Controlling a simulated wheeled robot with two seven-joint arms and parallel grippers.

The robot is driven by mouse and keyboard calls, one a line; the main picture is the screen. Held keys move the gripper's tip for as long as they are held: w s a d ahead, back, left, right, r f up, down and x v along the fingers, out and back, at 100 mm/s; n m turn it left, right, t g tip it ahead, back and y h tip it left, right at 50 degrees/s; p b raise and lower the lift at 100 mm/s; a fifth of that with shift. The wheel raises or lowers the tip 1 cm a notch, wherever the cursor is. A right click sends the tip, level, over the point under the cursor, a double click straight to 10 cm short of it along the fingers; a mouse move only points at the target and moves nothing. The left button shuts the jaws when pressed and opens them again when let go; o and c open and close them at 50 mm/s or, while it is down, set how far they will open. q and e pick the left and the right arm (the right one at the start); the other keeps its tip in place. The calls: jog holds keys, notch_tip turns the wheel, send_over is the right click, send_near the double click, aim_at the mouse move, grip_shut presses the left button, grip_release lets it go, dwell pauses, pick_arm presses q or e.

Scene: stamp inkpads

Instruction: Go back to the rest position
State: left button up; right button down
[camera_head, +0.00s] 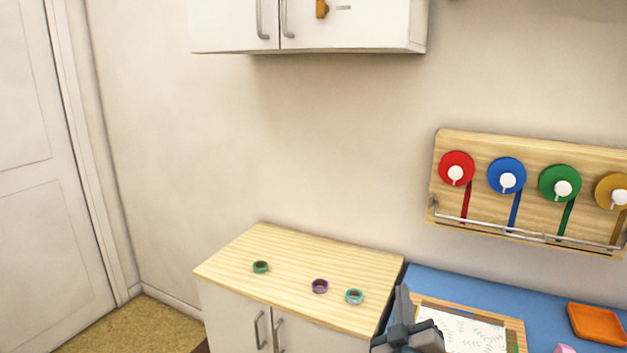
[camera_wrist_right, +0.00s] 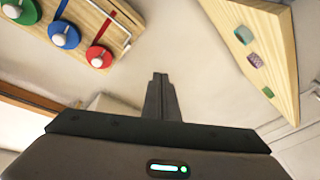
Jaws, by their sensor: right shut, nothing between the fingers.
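My right gripper (camera_head: 403,305) is at the bottom of the head view, in front of the boundary between the wooden cabinet top and the blue table. Its fingers point up and are closed together. In the right wrist view the right gripper (camera_wrist_right: 160,80) also shows shut, with nothing between its fingers and only pale wall behind them. My left gripper is in neither view.
A wooden cabinet top (camera_head: 290,250) carries green (camera_head: 261,267), purple (camera_head: 320,286) and teal (camera_head: 354,296) rings. The blue table (camera_head: 440,284) holds a framed paper (camera_head: 460,331) and an orange tray (camera_head: 596,324). A wall rack (camera_head: 480,146) holds several coloured ribbon spools.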

jog(key=s+d+f+m+g, duration=0.1)
jog(key=s+d+f+g, duration=0.15)
jog(key=s+f, duration=0.35)
jog(key=s+d+f+m+g, duration=0.1)
jog(key=s+f+g, duration=0.2)
jog(key=f, duration=0.5)
jog(key=s+f+g+y, duration=0.1)
jog(key=s+f+g, duration=0.2)
jog(key=s+f, duration=0.55)
jog(key=s+f+m+g+y, duration=0.1)
jog(key=s+f+g, duration=0.25)
jog(key=s, duration=1.05)
jog(key=s+f+g+y, duration=0.25)
jog(key=s+f, duration=0.25)
jog(key=s, duration=0.6)
jog(key=a+x, duration=0.1)
jog(key=x, duration=1.8)
jog(key=s+a+f+t, duration=0.1)
jog(key=f, duration=0.7)
jog(key=s+a+f+t, duration=0.1)
jog(key=s+f, duration=0.1)
jog(key=f, duration=0.6)
jog(key=shift+s+a+y, duration=0.3)
jog(key=shift+a+y, duration=0.05)
jog(key=shift+s+t, duration=0.1)
jog(key=shift+t, duration=0.15)
